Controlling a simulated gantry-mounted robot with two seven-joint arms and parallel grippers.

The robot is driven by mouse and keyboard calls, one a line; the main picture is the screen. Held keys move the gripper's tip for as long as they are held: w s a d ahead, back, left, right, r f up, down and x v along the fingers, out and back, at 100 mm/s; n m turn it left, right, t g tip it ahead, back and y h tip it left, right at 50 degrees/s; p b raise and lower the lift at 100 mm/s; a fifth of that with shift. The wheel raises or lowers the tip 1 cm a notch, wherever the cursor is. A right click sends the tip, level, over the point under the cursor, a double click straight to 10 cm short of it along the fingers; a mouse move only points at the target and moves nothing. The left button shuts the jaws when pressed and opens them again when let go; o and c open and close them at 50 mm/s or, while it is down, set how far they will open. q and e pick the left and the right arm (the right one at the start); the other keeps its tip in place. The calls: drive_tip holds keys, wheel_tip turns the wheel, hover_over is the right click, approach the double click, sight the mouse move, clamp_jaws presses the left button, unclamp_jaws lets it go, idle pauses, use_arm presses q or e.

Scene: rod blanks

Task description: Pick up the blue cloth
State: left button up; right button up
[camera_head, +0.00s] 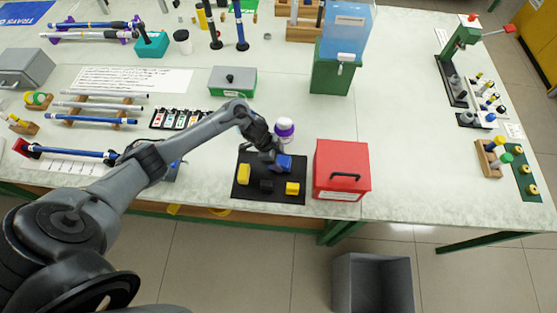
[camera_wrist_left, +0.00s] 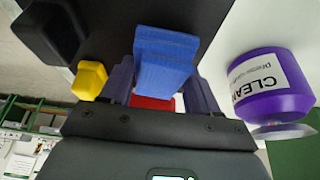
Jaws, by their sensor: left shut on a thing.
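The blue cloth (camera_head: 284,163) is a small, block-shaped blue piece at the upper right of a black mat (camera_head: 262,198). My left gripper (camera_head: 274,161) is over the mat, shut on the cloth. In the left wrist view the blue cloth (camera_wrist_left: 165,58) sits between the two fingers of my left gripper (camera_wrist_left: 162,85), with a red patch (camera_wrist_left: 152,103) showing behind it. I cannot tell whether the cloth touches the mat. My right gripper is not in view.
Yellow pieces (camera_head: 244,174) and a black piece (camera_head: 267,186) lie on the mat. A red box (camera_head: 341,170) is just right of the mat.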

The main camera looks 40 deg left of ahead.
sight(282, 160)
use_arm(q)
wheel_tip(282, 160, up, 3)
drive_tip(key=shift+r+p, duration=0.1)
drive_tip(key=shift+p, duration=0.2)
drive_tip(key=s+d+r, duration=0.2)
drive_tip(key=d, duration=0.1)
drive_tip(key=s+d+r+p, duration=0.1)
drive_tip(key=d+r, duration=0.1)
drive_tip(key=d, duration=0.1)
drive_tip(key=s+d+r+p, duration=0.1)
drive_tip(key=s+d+r, duration=0.1)
drive_tip(key=d, duration=0.2)
drive_tip(key=shift+s+d+r, duration=0.1)
drive_tip(key=shift+s+r, duration=0.2)
drive_tip(key=shift+s, duration=0.05)
